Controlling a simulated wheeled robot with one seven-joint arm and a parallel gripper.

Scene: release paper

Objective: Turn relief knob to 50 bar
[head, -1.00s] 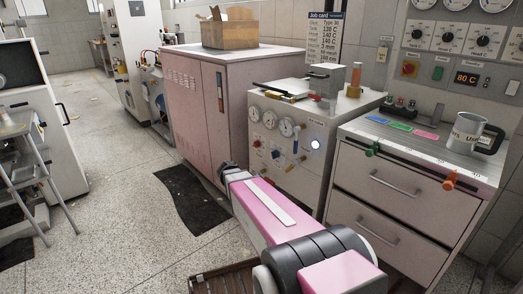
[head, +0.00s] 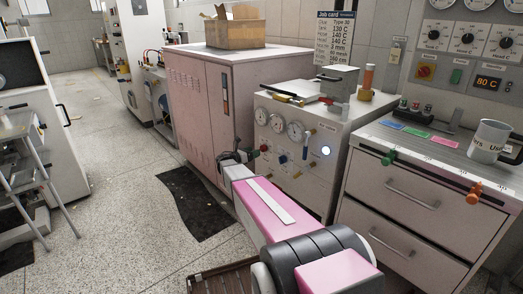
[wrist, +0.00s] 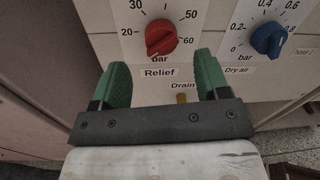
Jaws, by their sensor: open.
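The red relief knob (wrist: 161,38) sits on the pale panel above its "Relief" label in the wrist view. Its bar scale shows 20, 30, 50 and 60; I cannot read its exact setting. In the head view the red knob (head: 264,148) is small, below the gauges. My gripper (wrist: 162,76) is open, its two green fingers apart and empty. In the wrist picture the fingertips lie below the knob, one to each side, and do not touch it. In the head view my gripper (head: 237,156) is just left of the knob.
A blue dry air knob (wrist: 268,40) is right of the relief knob. A brass drain fitting (wrist: 182,98) shows between the fingers. A pink cabinet (head: 207,105) stands left of the panel. A drawer unit (head: 405,195) stands right. Floor is open at left.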

